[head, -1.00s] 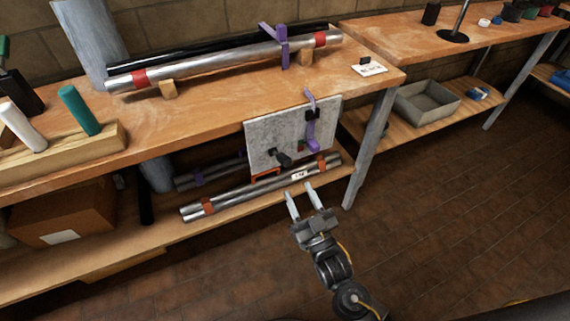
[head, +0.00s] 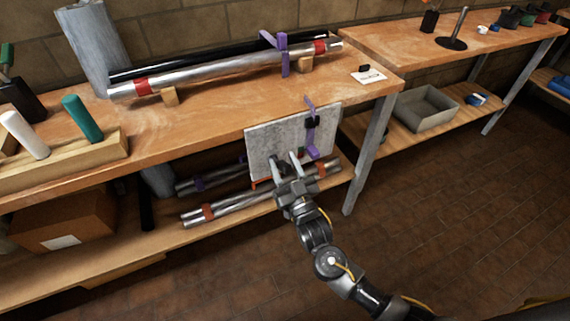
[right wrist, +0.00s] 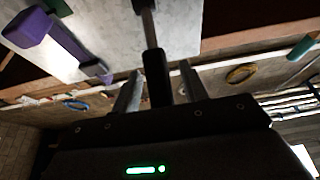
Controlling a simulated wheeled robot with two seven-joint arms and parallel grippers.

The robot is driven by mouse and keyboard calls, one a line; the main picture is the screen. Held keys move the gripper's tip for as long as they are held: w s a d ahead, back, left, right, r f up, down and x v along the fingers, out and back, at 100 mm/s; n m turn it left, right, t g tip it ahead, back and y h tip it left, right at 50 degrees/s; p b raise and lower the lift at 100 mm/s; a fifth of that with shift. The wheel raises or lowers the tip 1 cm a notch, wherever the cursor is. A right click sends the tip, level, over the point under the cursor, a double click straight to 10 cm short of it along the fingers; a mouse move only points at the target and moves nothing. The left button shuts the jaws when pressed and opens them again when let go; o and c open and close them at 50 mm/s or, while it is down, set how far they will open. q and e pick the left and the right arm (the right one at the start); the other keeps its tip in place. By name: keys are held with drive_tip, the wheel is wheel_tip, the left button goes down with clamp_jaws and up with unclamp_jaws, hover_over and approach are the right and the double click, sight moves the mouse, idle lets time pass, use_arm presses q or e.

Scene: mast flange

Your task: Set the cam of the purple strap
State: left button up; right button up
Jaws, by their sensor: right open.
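A purple strap (head: 312,152) with a black block (head: 312,122) hangs at the right side of a grey speckled plate (head: 262,145) on the bench front. Purple parts also show in the right wrist view (right wrist: 28,28). Another purple strap (head: 284,62) wraps the tubes on the bench top. My right gripper (head: 285,157) is open in front of the plate's lower middle. In the right wrist view, a black handle (right wrist: 155,72) on a grey shaft lies between its spread fingers; contact is unclear. In the head view the gripper hides the handle. My left gripper is out of view.
Silver tubes with red bands (head: 225,72) lie on wooden blocks on the bench top. More tubes (head: 235,206) lie on the lower shelf beneath the plate. A bench leg (head: 370,145) stands right of the plate. The floor in front is clear.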

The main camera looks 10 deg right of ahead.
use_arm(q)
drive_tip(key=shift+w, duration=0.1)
use_arm(e)
drive_tip(key=shift+c, duration=0.2)
clamp_jaws()
drive_tip(key=shift+d, duration=0.15)
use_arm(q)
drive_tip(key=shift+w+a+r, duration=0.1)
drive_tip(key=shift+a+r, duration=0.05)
